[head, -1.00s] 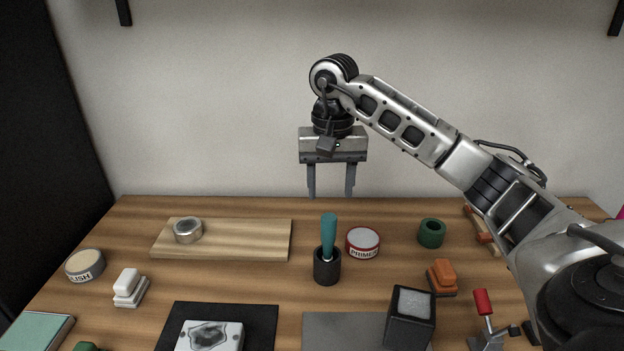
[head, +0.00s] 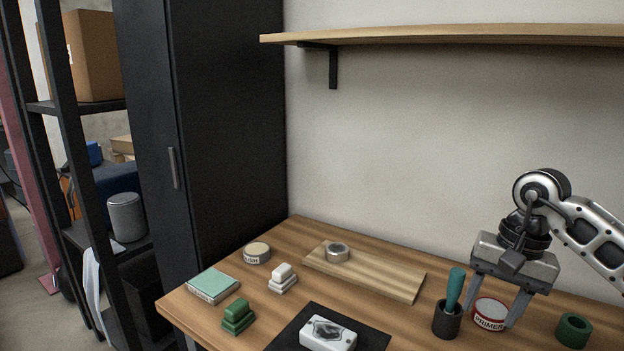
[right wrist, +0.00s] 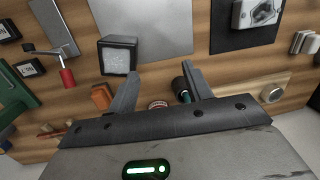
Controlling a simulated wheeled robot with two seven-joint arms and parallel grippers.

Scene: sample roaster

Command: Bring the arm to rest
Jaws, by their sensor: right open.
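My right arm (head: 592,235) reaches in from the right edge in the head view. Its gripper (head: 492,314) points down over the back right of the workbench (head: 385,313), open, with nothing between its fingers. In the head view the fingers overlap the primer tin (head: 489,314); I cannot tell the exact height above it. In the right wrist view the open fingers (right wrist: 160,70) stand apart, with the primer tin (right wrist: 157,104) seen beyond them. My left gripper is not in view.
A black holder (head: 447,321) with a teal-handled tool (head: 455,288) stands left of the gripper, a green ring (head: 573,330) to its right. A shelf (head: 450,35) hangs above; a dark cabinet (head: 225,130) stands left.

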